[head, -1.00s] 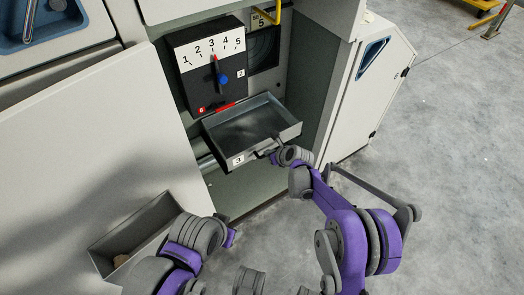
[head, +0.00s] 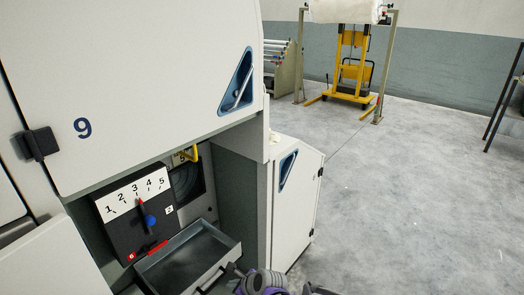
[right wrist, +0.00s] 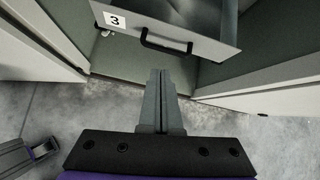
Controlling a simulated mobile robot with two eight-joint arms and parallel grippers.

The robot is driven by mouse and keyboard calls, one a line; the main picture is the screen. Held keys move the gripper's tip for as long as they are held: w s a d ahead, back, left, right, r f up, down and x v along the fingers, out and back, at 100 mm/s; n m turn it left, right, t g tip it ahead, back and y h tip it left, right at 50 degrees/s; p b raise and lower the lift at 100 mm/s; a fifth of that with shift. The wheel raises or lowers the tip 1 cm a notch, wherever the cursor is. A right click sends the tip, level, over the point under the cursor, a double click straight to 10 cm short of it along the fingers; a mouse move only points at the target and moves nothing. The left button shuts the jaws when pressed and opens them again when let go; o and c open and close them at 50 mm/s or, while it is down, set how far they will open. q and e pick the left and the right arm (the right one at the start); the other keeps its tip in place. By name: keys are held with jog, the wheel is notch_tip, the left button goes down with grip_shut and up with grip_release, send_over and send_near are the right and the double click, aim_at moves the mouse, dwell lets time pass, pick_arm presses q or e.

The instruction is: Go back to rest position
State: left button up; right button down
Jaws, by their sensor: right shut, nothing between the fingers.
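My right gripper (right wrist: 160,76) is shut and empty in the right wrist view. Its fingertips point at the open drawer (right wrist: 200,20) marked 3, just short of its dark handle (right wrist: 166,46); I cannot tell the exact gap. In the head view the drawer (head: 224,252) is pulled out below the dial box, with my right gripper (head: 235,269) near its front at the bottom edge. My right arm is mostly cut off there. My left gripper is not in the head view. A grey and purple part of mine shows at the lower left of the right wrist view.
The machine cabinet (head: 160,75) marked 9 fills the left. The dial box (head: 120,228) has its pointer near 3. An open side door (head: 297,205) stands right of the drawer. A yellow lift (head: 353,65) stands far back. The floor (head: 410,190) at right is clear.

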jog(key=s+d+r+n+h, duration=0.2)
jog(key=s+d+r+n, duration=0.35)
jog(key=s+d, duration=0.2)
jog(key=s+d+r+n+h, duration=0.1)
jog(key=s+d+r+n, duration=0.4)
jog(key=d, duration=0.4)
jog(key=s+d+f+n+g+h, duration=0.1)
jog(key=s+d+n+h, duration=0.1)
jog(key=s+d+n, duration=0.6)
jog(key=s+d+f+n+h, duration=0.1)
jog(key=s+d+n+h, duration=0.3)
jog(key=s, duration=0.7)
pick_arm(q)
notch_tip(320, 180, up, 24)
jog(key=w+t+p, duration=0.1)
jog(key=p, duration=2)
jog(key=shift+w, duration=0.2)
pick_arm(e)
notch_tip(320, 180, up, 23)
jog(key=w+y, duration=0.1)
jog(key=y, duration=0.1)
jog(key=shift+a+r+n+t, duration=0.15)
jog(key=shift+a+n+t, duration=0.05)
jog(key=shift+n+t, duration=0.25)
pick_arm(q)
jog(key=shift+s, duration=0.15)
